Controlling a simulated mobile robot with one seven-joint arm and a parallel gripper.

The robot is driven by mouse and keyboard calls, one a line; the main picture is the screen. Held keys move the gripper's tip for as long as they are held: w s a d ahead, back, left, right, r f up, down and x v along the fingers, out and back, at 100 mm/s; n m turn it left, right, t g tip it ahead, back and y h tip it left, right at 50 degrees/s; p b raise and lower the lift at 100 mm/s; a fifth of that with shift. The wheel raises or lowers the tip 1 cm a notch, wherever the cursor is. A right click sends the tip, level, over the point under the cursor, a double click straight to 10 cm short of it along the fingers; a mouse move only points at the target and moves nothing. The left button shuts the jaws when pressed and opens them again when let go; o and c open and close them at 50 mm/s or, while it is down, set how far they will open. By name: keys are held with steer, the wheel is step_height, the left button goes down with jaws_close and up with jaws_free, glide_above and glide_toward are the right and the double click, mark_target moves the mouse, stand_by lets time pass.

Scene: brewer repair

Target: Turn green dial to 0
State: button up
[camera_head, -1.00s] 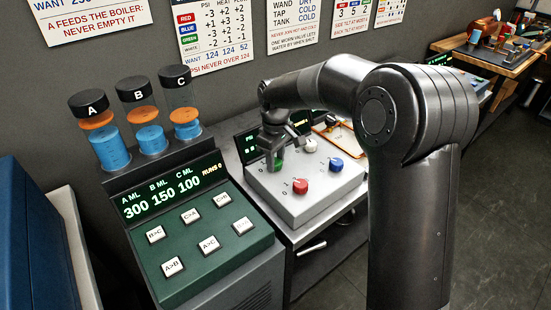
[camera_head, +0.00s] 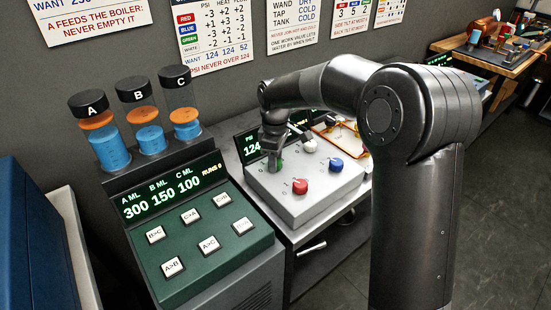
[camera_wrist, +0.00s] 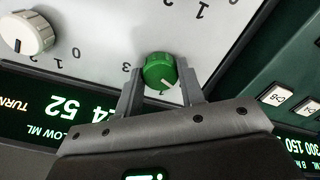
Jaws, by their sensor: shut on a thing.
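The green dial (camera_wrist: 158,70) sits on the white control panel (camera_wrist: 100,20). A pale pointer mark shows on the lower right of its face in the wrist view. A digit 3 is printed just left of it; the other digits around it are partly hidden. My gripper (camera_wrist: 161,76) has one finger on each side of the dial and is shut on it. In the head view my gripper (camera_head: 274,164) points down at the panel's back left corner, and only a sliver of the green dial (camera_head: 281,163) shows.
A red dial (camera_head: 300,187), a blue dial (camera_head: 336,164) and a white dial (camera_head: 310,146) share the panel. A lit display (camera_head: 252,148) stands behind it. The green button console (camera_head: 205,235) with three tubes is close on the left.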

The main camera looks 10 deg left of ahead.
steer(key=o, duration=1)
steer(key=shift+r, duration=0.1)
step_height(320, 180, up, 11)
steer(key=shift+f, duration=0.15)
steer(key=s+d+r+m+t, duration=0.1)
steer(key=s+d+r+m, duration=0.25)
steer(key=s+d, duration=0.35)
steer(key=s+d+r+m+t, duration=0.2)
steer(key=s+d+r+m, duration=0.15)
steer(key=s+d, duration=0.35)
steer(key=s+d+f+m+t, duration=0.1)
steer(key=s+d+f+m, duration=0.1)
steer(key=s, duration=0.3)
steer(key=s+d+f+m, duration=0.1)
steer(key=s+d+m, duration=0.3)
steer(key=s, duration=0.1)
steer(key=s+d+f+m+t, duration=0.1)
steer(key=s+d+f+m, duration=0.1)
steer(key=s, duration=0.3)
steer(key=shift+s+d+f+m+t, duration=0.15)
steer(key=shift+d+m, duration=0.1)
steer(key=shift+d, duration=0.15)
steer(key=shift+d+f+m+t, duration=0.15)
steer(key=shift+d+m, duration=0.1)
steer(key=shift+d, duration=0.15)
